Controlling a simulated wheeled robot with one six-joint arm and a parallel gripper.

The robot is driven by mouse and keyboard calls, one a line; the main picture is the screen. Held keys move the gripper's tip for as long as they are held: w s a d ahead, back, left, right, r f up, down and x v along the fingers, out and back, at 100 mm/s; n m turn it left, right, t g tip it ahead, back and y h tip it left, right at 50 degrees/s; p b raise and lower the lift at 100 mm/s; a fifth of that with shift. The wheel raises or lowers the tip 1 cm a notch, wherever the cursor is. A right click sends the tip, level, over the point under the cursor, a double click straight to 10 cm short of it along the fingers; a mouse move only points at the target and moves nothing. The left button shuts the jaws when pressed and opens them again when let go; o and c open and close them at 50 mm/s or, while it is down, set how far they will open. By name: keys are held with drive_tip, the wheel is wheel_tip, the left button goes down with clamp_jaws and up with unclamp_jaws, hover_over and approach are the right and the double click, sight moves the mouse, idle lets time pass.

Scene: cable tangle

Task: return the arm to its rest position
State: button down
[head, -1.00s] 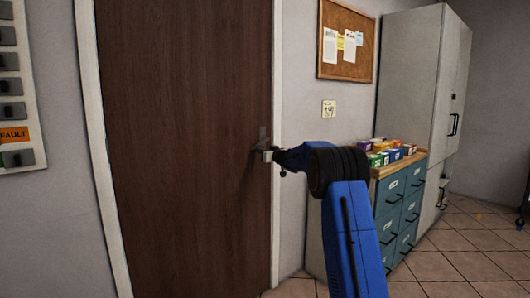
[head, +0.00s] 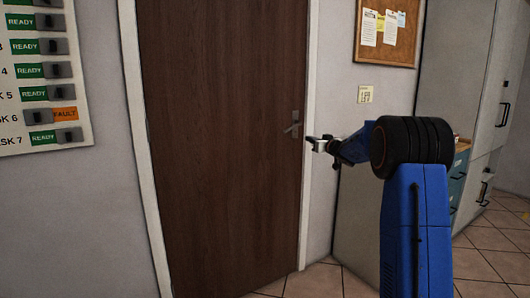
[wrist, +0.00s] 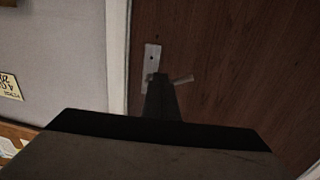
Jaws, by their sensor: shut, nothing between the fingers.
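My gripper (head: 314,144) is at the end of my blue arm, in the middle right of the head view. It is shut and empty, held up in front of the white door frame, just right of the door handle. The brown door (head: 220,140) is closed. Its metal lever handle (head: 292,127) is apart from my gripper in the head view. In the wrist view my dark gripper (wrist: 160,80) points at the door, and its tip overlaps the handle plate (wrist: 152,55). The lever (wrist: 182,80) shows to the right of the tip.
A panel (head: 42,75) with several READY labels and one FAULT label hangs on the left wall. A cork board (head: 388,32) and a small sign (head: 366,95) hang right of the door. A tall grey cabinet (head: 455,70) stands at right. Tiled floor (head: 315,282) shows below.

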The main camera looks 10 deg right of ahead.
drive_tip(key=s+a+r+m+g+h, duration=0.1)
drive_tip(key=s+a+m+g+h, duration=0.15)
drive_tip(key=s, duration=0.85)
drive_tip(key=s+a+r+m+g+h, duration=0.15)
drive_tip(key=s+a+h, duration=0.25)
drive_tip(key=s, duration=0.8)
drive_tip(key=s+a+f+g+y, duration=0.1)
drive_tip(key=s+a+f+g, duration=0.2)
drive_tip(key=s, duration=1.2)
drive_tip(key=s+a+f+n+g+y, duration=0.1)
drive_tip(key=s+a+f+g, duration=0.2)
drive_tip(key=s+a+f, duration=0.4)
drive_tip(key=s+a+f+n+g+y, duration=0.1)
drive_tip(key=s+a+f, duration=0.4)
drive_tip(key=s+f, duration=0.8)
drive_tip(key=s+g, duration=0.1)
drive_tip(key=s, duration=1.1)
drive_tip(key=shift+a+g, duration=0.25)
drive_tip(key=shift+g, duration=0.15)
